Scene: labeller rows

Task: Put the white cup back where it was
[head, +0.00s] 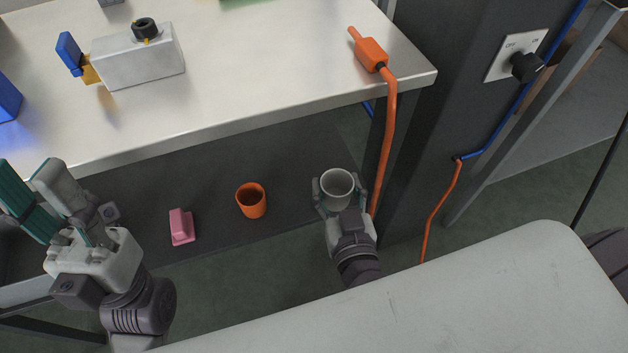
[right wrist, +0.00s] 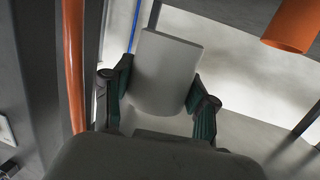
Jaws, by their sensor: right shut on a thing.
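The white cup (head: 337,182) is upright between the fingers of my right gripper (head: 339,200), its open mouth facing the head camera. My right gripper is shut on its sides. In the right wrist view the cup (right wrist: 166,72) shows pale grey, with a finger of the right gripper (right wrist: 158,95) on each side. In the head view the cup is near the right end of the dark lower shelf (head: 300,160); whether it touches the shelf I cannot tell. My left gripper (head: 30,170) is at the far left, open and empty, its fingers apart.
An orange cup (head: 251,201) and a pink block (head: 181,227) stand on the shelf to the left. An orange cable (head: 387,140) hangs close to the right gripper. The metal worktop (head: 270,60) is above the shelf, with a grey box device (head: 140,60) on it.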

